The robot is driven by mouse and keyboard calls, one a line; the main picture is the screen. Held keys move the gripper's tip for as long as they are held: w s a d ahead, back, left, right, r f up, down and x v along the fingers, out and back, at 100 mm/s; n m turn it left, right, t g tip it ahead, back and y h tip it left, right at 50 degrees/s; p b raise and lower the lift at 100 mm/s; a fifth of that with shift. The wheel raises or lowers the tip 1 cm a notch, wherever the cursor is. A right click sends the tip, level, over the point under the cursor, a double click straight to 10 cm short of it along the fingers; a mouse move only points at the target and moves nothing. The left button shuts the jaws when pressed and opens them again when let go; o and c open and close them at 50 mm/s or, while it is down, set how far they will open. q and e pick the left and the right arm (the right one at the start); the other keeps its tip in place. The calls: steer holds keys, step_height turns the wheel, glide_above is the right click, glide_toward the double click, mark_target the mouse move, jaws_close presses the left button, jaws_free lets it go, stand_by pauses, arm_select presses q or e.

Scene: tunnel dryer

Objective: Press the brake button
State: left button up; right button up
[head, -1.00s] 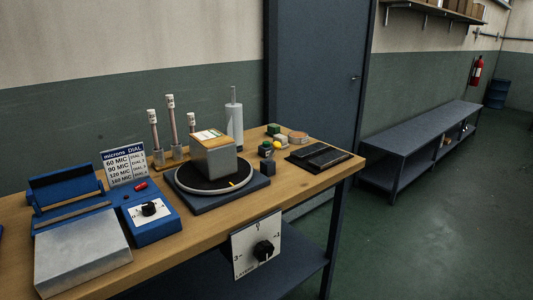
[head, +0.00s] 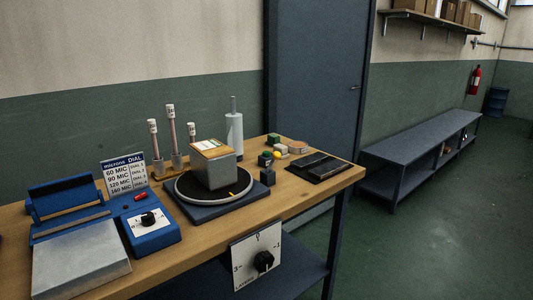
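No button in the head view carries a readable brake label, so I cannot tell for sure which one it is. A turntable (head: 183,194) with a dark top and pale rim stands mid-table, with a grey metal block (head: 214,172) on it. A small blue box (head: 267,177) stands at the turntable's right corner, with a dark green piece (head: 265,159) by its top. A small red piece (head: 141,197) is on the blue dial unit (head: 153,238) at the left. Neither gripper is in view.
A wooden workbench (head: 190,246) carries everything. A labelled dial panel (head: 257,257) hangs at its front edge. Capped tubes (head: 171,135) and a grey-white cylinder (head: 234,133) stand behind the turntable. A black tray (head: 318,167) lies at the right. The floor (head: 425,250) on the right is clear.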

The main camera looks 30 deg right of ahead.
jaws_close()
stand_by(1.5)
